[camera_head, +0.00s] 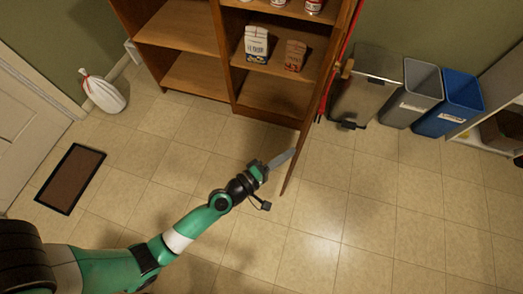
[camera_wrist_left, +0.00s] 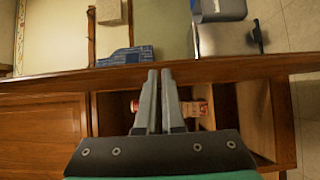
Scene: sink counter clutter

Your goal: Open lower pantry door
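The wooden pantry (camera_head: 233,60) stands at the top centre of the head view. Its door (camera_head: 318,108) is swung out from the right side and stands wide open, seen nearly edge-on. My left gripper (camera_head: 283,158) is at the shelf side of the door, low near its outer end. In the left wrist view the door (camera_wrist_left: 230,68) runs across the picture as a wooden band. The two fingers (camera_wrist_left: 159,75) are close together with nothing seen between them, and their tips overlap the band. I cannot tell whether they touch it. My right gripper is not in view.
Cartons (camera_head: 256,44) and cans stand on the pantry shelves. Right of the door are a metal bin (camera_head: 368,85), a grey bin (camera_head: 412,95) and a blue bin (camera_head: 452,103). A white bag (camera_head: 103,93) and a doormat (camera_head: 71,178) lie left. The front floor is clear.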

